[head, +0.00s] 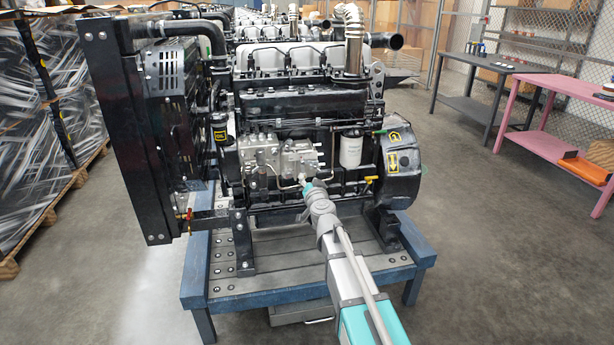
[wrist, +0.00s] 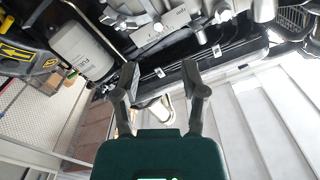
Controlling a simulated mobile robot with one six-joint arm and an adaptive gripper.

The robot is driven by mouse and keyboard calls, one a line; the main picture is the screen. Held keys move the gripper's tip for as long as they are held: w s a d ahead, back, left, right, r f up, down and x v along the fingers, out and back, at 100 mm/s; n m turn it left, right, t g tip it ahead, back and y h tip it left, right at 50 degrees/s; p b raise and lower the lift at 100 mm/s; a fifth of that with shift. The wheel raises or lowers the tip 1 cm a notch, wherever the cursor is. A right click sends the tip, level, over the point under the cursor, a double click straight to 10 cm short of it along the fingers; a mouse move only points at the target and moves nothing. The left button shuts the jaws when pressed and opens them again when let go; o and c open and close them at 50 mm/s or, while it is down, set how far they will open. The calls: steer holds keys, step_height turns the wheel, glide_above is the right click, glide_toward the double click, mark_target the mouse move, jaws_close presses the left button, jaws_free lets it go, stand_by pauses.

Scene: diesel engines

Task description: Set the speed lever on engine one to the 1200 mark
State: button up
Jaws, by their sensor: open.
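Engine one (head: 290,110) is the near black diesel engine on a blue stand. Its silver injection pump (head: 262,155) sits on the side facing me, and it also shows at the top of the wrist view (wrist: 150,22). A silver plate (wrist: 172,18) there carries small lettering, too small to read surely. I cannot pick out the speed lever or its 1200 mark with certainty. My gripper (head: 305,183) is just below and right of the pump. In the wrist view my gripper (wrist: 160,72) is open and empty, its two fingers apart below the pump.
A white fuel filter (head: 350,148) stands right of the pump, close to my arm. The radiator frame (head: 125,120) bounds the engine's left side. The blue stand (head: 290,290) lies under my arm. A pink table (head: 545,145) stands at the right, with clear floor between.

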steer(key=shift+s, duration=0.4)
steer(key=shift+w+d, duration=0.1)
steer(key=c, duration=0.4)
steer(key=shift+w+d+r+m, duration=0.2)
steer(key=shift+d+m, duration=0.1)
steer(key=shift+d, duration=0.15)
jaws_close()
steer(key=w+d+r+m+g+y+p, duration=0.1)
steer(key=w+d+r+m+y+p, duration=0.1)
steer(key=d+m, duration=0.4)
steer(key=shift+d+g+y+p, duration=0.4)
steer(key=shift+d+y+p, duration=0.4)
steer(key=shift+d, duration=0.1)
steer(key=shift+w, duration=0.1)
